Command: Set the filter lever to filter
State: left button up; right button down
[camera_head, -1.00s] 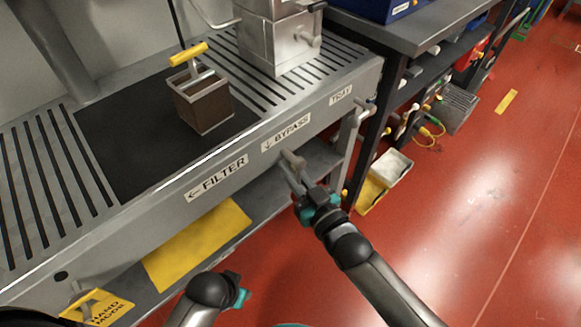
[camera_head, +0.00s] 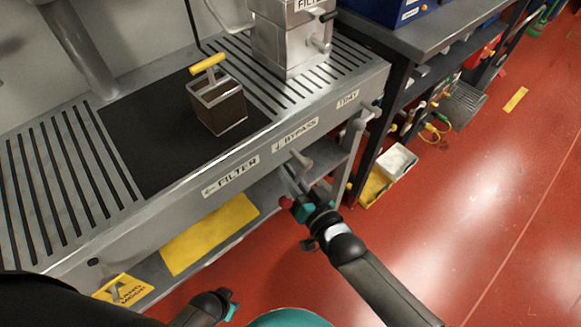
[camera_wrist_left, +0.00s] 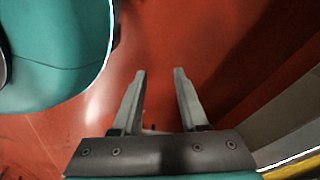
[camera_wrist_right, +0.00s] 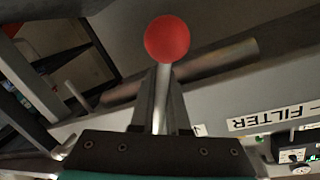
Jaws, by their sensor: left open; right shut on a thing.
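The filter lever (camera_head: 299,160) sticks out of the front face of the steel bench, under the BYPASS label (camera_head: 296,134) with its down arrow. The FILTER label (camera_head: 230,176) with its left arrow is to the left. My right gripper (camera_head: 289,184) is shut on the lever, which hangs down and leans slightly left. Its red ball knob (camera_wrist_right: 167,39) shows beyond the fingers in the right wrist view, with the rod (camera_wrist_right: 161,95) between them. My left gripper (camera_wrist_left: 160,72) is open and empty over the red floor, low in front of the bench.
A brown box with a yellow handle (camera_head: 217,105) stands on the black mat (camera_head: 150,150). A metal housing (camera_head: 285,45) stands behind it. A yellow panel (camera_head: 210,233) lies on the lower shelf.

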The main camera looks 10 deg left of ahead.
pick_arm(q)
jog(key=shift+s+a+f, duration=0.25)
jog(key=shift+s+a, duration=0.1)
jog(key=shift+s, duration=0.1)
pick_arm(e)
jog(key=shift+s+a+m, duration=0.1)
jog(key=shift+s+m, duration=0.1)
jog(key=shift+m, duration=0.2)
jog(key=c, duration=0.9)
grip_release()
jog(key=shift+r, duration=0.1)
pick_arm(q)
jog(key=s+a+r+p, duration=0.1)
jog(key=s+p, duration=0.3)
jog(key=s, duration=0.2)
jog(key=shift+a+p, duration=0.25)
jog(key=shift+p, duration=0.05)
pick_arm(e)
jog(key=v, duration=1.5)
pick_arm(q)
jog(key=shift+c, duration=0.2)
